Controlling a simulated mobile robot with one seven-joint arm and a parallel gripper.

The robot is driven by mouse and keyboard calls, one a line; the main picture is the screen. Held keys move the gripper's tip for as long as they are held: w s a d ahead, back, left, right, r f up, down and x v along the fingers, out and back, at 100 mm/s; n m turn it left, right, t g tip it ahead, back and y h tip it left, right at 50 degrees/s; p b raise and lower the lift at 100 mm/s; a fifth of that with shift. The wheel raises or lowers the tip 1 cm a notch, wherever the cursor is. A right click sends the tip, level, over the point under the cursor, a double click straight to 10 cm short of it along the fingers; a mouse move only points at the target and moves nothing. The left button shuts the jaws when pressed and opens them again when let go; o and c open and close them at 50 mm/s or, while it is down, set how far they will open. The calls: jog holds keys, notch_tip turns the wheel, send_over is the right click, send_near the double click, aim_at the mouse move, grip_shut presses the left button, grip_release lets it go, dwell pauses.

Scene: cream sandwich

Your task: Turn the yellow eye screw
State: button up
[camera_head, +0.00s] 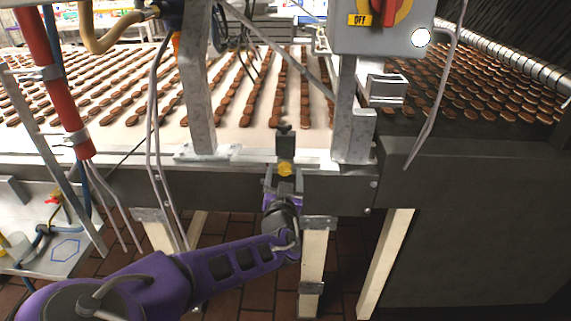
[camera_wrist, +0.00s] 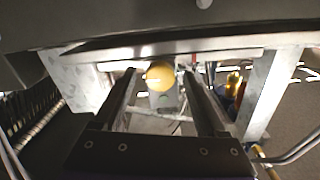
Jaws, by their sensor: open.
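The yellow eye screw (camera_head: 285,169) sits on a dark bracket at the front rail of the conveyor, in the middle of the head view. In the wrist view it shows as a round yellow knob (camera_wrist: 160,74) just beyond the fingertips and between their lines. My gripper (camera_head: 284,190) is right below and in front of it in the head view. In the wrist view my gripper (camera_wrist: 162,85) is open, with one dark finger on each side of the knob. I cannot tell whether the fingers touch it.
The conveyor (camera_head: 140,140) carries rows of brown cookies behind the rail. A grey switch box (camera_head: 350,35) with a red and yellow knob stands on a metal post to the right. A red pipe (camera_head: 55,80) and hoses hang at the left. A dark panel (camera_head: 470,220) fills the right.

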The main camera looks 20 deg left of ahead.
jog(key=shift+w, duration=0.3)
grip_shut()
dwell(0.4)
